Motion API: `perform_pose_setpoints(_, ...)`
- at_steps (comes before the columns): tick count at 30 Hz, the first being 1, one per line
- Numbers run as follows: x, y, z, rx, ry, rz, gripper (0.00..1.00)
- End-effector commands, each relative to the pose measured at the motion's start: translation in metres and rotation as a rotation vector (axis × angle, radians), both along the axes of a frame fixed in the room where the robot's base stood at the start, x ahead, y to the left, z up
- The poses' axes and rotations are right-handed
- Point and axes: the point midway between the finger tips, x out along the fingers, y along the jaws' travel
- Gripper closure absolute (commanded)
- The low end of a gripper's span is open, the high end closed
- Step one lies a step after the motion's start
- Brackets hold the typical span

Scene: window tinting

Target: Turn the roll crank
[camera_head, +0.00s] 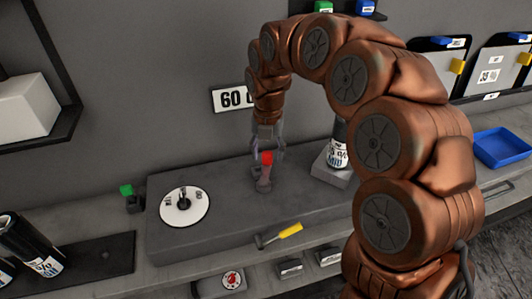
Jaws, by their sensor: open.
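The roll crank (264,180) stands on the grey block on the bench, with a red knob (266,158) on top. My gripper (267,155) points down from above, its thin fingers on either side of the red knob. The fingers are open; I cannot tell whether either one touches the knob. A roll (338,148) with a printed label stands to the right of the crank on a small grey base, partly hidden by my arm.
A white dial (184,207) with a black knob lies left of the crank. A yellow-handled tool (280,236) lies in front. A green-topped piece (127,190) stands at the left, black rolls (30,243) at the lower left. A blue tray (502,148) is at the right.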

Motion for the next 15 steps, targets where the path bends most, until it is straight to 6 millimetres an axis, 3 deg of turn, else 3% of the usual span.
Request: perform_pose_setpoints(15,0.0,0.0,0.081,0.002,-0.004,-0.001,0.44)
